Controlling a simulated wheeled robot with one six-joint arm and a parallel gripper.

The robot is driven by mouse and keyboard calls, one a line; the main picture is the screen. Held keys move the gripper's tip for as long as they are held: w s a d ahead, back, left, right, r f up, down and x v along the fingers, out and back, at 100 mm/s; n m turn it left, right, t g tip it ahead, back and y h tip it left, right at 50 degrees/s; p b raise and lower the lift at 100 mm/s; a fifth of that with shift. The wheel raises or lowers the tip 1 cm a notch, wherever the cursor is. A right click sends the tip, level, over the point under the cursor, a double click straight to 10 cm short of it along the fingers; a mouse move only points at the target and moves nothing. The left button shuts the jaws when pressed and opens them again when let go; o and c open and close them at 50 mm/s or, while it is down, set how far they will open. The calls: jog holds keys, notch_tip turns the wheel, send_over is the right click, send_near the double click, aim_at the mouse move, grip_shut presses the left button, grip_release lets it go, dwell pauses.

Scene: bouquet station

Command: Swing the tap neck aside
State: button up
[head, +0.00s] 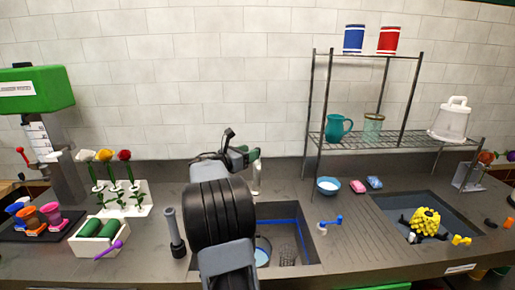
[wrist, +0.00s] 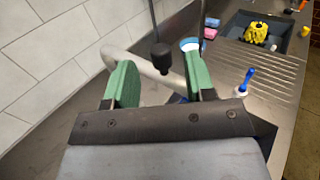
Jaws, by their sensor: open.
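The pale tap neck (wrist: 147,66) shows in the wrist view as a curved tube running from behind my left green finger across the gap toward the right one. In the head view, a pale upright part of the tap (head: 256,180) stands at the back of the sink, partly hidden by my arm. My gripper (wrist: 160,80) is open, with the neck in view between its green fingers; I cannot tell whether they touch it. A black knob-like piece (wrist: 161,58) shows just above the neck. In the head view my gripper (head: 247,156) is seen from behind.
The sink (head: 305,256) lies below my arm, with a bucket (head: 262,257) partly hidden. A wire rack (head: 400,137) stands right. A grey cylinder (head: 174,232) stands left of my arm.

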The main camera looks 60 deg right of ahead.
jog(key=shift+p+x, duration=0.3)
jog(key=shift+x, duration=1.9)
grip_shut()
